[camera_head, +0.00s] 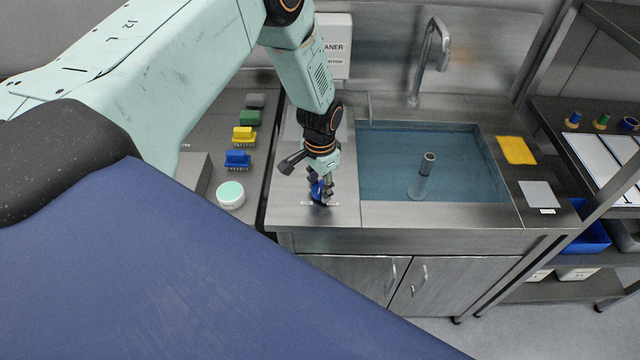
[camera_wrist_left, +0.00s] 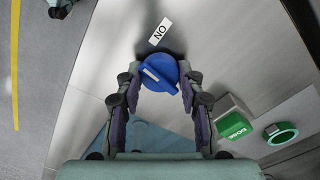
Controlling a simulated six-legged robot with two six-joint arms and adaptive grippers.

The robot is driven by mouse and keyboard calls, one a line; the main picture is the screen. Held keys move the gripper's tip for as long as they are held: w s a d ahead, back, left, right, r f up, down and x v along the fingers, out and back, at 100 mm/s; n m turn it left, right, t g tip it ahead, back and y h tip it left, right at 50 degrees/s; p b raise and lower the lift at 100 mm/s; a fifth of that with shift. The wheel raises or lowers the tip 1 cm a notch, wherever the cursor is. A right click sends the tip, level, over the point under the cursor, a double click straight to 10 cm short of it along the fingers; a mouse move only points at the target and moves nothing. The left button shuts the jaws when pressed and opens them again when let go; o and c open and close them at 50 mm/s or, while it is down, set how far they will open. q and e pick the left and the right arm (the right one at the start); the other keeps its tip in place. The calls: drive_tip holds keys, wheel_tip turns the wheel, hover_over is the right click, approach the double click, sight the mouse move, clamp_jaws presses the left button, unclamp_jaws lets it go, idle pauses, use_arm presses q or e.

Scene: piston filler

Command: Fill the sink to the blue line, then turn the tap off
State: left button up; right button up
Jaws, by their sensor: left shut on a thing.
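The sink (camera_head: 437,216) is a steel basin holding blue-tinted water (camera_head: 390,165), with a grey standpipe (camera_head: 421,178) rising out of it. I cannot make out a separate blue line. The curved tap spout (camera_head: 442,50) stands behind the basin; I cannot tell whether water runs from it. My left gripper (camera_head: 321,192) points down on the counter left of the basin, shut on the round blue tap knob (camera_head: 316,188). In the left wrist view the gripper (camera_wrist_left: 160,88) has its fingers on both sides of the knob (camera_wrist_left: 158,72), beside a white label.
A yellow cloth (camera_head: 516,150) and a pale pad (camera_head: 540,194) lie right of the basin. A shelf rack (camera_head: 575,115) stands at the right.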

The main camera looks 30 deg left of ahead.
sight(320, 189)
use_arm(q)
drive_tip(key=n, duration=0.2)
drive_tip(key=n+p, duration=0.1)
drive_tip(key=n, duration=0.2)
drive_tip(key=shift+w+r+n, duration=0.15)
drive_tip(key=shift+r+n, duration=0.05)
drive_tip(key=shift+n, duration=0.1)
drive_tip(key=n+p, duration=0.1)
drive_tip(key=n, duration=0.3)
drive_tip(key=shift+w+n, duration=0.1)
drive_tip(key=shift+n, duration=0.5)
drive_tip(key=o, duration=1.2)
drive_tip(key=shift+s, duration=0.2)
drive_tip(key=shift+f, duration=0.1)
wheel_tip(320, 189, up, 12)
drive_tip(key=shift+r, duration=0.1)
